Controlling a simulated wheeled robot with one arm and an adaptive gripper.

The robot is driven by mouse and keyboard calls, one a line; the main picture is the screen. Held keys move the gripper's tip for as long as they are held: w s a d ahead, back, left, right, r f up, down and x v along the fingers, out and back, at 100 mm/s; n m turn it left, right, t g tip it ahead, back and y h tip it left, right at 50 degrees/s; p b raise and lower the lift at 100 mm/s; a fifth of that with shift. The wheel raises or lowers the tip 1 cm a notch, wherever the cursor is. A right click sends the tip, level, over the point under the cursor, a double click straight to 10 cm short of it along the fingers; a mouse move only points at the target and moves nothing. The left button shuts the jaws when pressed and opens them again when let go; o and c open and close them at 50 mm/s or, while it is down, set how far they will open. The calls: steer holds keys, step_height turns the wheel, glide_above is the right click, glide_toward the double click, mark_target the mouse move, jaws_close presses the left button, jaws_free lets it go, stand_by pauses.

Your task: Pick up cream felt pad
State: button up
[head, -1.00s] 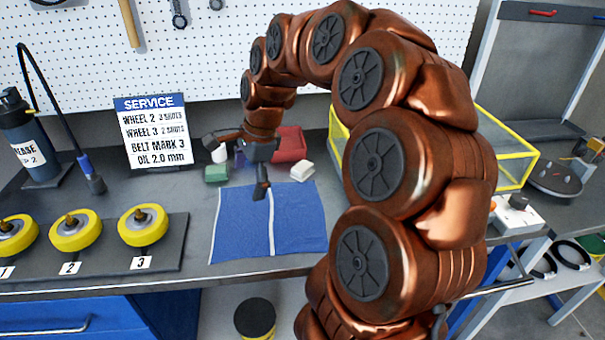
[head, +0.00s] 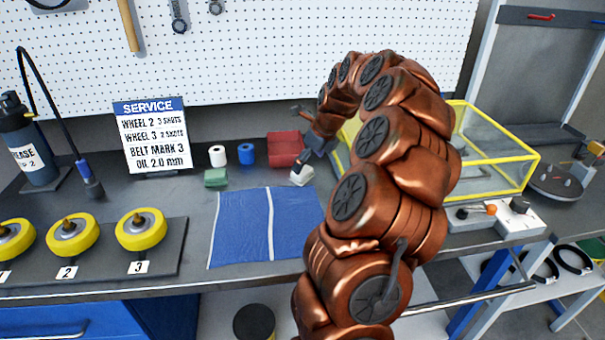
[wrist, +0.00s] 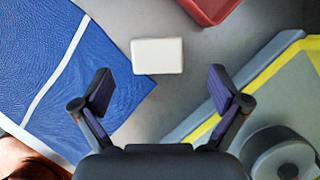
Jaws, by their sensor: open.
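The cream felt pad (head: 302,176) is a small pale block on the grey bench, just right of the blue cloth's far right corner. In the wrist view the pad (wrist: 157,56) lies flat beyond my fingertips, roughly centred between them. My gripper (wrist: 162,92) is open and empty, its two fingers spread wide on either side. In the head view my gripper (head: 305,140) hangs above the pad, and a finger partly overlaps it there. Pad and fingers look apart in the wrist view.
A blue cloth (head: 240,228) with a white stripe lies left of the pad. A red tray (head: 284,149) is behind it. A green block (head: 216,178), white roll (head: 217,155) and blue roll (head: 246,153) stand left. A yellow-framed case (head: 490,150) is close on the right.

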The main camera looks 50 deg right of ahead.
steer(key=shift+p+x, duration=0.7)
steer(key=shift+x, duration=1.6)
steer(key=shift+w+a, duration=0.1)
steer(key=shift+a, duration=0.1)
steer(key=c, duration=1.3)
steer(key=shift+r, duration=0.15)
steer(key=shift+r+b, duration=0.65)
steer(key=shift+r, duration=0.9)
steer(key=shift+s+a+r, duration=0.1)
steer(key=shift+s, duration=0.1)
steer(key=s+a+b, duration=0.1)
steer(key=s+a, duration=0.2)
steer(key=s, duration=0.1)
steer(key=s+a+r+b, duration=0.1)
steer(key=s+a, duration=0.2)
steer(key=s, duration=0.1)
steer(key=s+a+b, duration=0.1)
steer(key=s+a, duration=0.2)
steer(key=s, duration=0.1)
steer(key=shift+s+a+r+b, duration=0.2)
steer(key=shift+a+r+b, duration=0.05)
steer(key=shift+b, duration=0.05)
